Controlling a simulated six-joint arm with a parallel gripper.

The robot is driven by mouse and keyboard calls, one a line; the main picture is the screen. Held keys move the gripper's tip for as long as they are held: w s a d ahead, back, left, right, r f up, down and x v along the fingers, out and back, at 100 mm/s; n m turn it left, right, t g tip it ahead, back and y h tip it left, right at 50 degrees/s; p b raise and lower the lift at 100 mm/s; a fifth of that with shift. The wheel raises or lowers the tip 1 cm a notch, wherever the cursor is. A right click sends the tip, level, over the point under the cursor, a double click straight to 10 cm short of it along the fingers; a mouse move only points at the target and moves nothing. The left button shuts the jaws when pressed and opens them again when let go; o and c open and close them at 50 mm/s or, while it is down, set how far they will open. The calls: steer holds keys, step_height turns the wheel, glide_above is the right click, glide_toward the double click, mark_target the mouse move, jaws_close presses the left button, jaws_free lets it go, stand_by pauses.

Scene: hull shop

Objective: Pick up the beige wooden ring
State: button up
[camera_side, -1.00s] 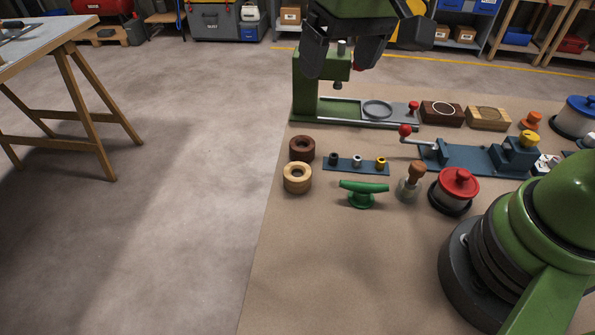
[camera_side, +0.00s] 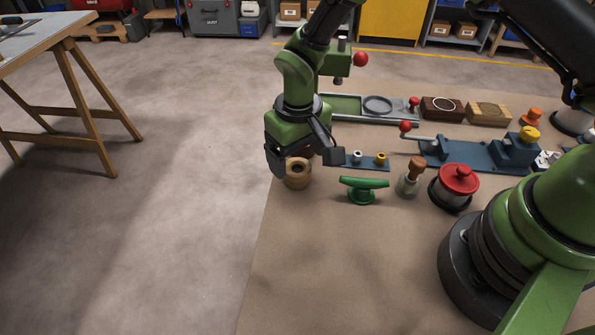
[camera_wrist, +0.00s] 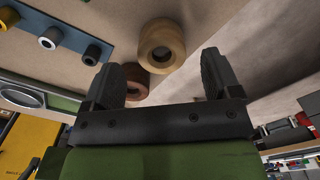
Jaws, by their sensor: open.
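The beige wooden ring (camera_side: 298,180) lies flat on the brown mat near its left edge. In the wrist view the beige wooden ring (camera_wrist: 162,47) shows whole, ahead of the fingers and between their lines. My gripper (camera_side: 302,163) hangs just behind and above it in the side view. Its two black fingers are apart in the wrist view (camera_wrist: 163,76), with nothing held. A dark brown wooden ring (camera_wrist: 134,84) sits beside the beige one, partly covered by my left finger; in the side view it is mostly hidden behind my gripper.
A blue strip with small bushings (camera_side: 368,163) lies right of the rings. The mat (camera_side: 330,265) is clear in front.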

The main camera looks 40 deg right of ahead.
mark_target(298, 171)
step_height(298, 171, down, 4)
steer(key=shift+r, duration=0.2)
steer(key=shift+c, duration=0.2)
steer(key=c, duration=1)
steer(key=shift+o, duration=0.2)
steer(key=shift+r, duration=0.1)
